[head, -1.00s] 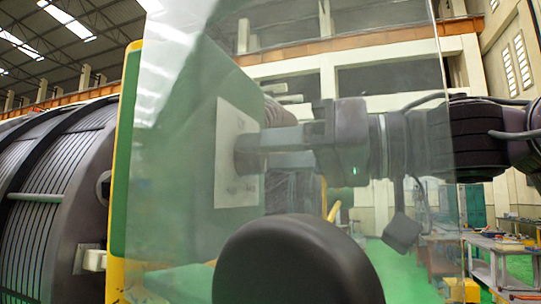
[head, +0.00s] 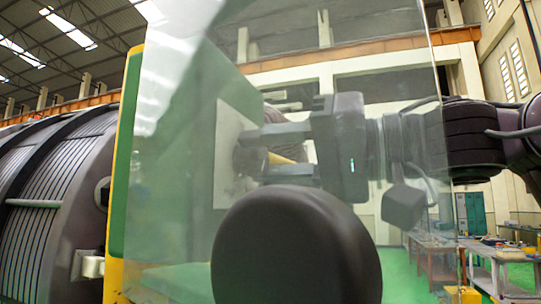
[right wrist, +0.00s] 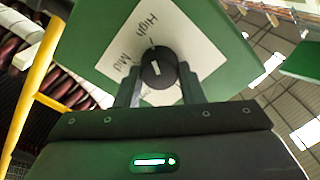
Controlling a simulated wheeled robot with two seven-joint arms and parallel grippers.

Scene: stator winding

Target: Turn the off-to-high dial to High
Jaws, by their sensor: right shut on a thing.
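The dial is a round black knob (right wrist: 158,68) with a white pointer mark, on a white plate (right wrist: 195,45) fixed to a green panel. In the right wrist view the printed word High stands above the knob and Mid to its left. The mark points up and slightly left, roughly toward High. My right gripper (right wrist: 159,82) is shut on the knob, one finger on each side. In the head view the right gripper (head: 262,154) reaches the plate from the right, fingers one above the other. The knob shows dimly between them. My left gripper is not in view.
A clear sheet (head: 400,60) lies between the head camera and my right gripper. A large ribbed grey machine (head: 50,190) stands at the left, beside the yellow-edged green panel (head: 150,170). Workbenches (head: 435,250) stand far off at the right.

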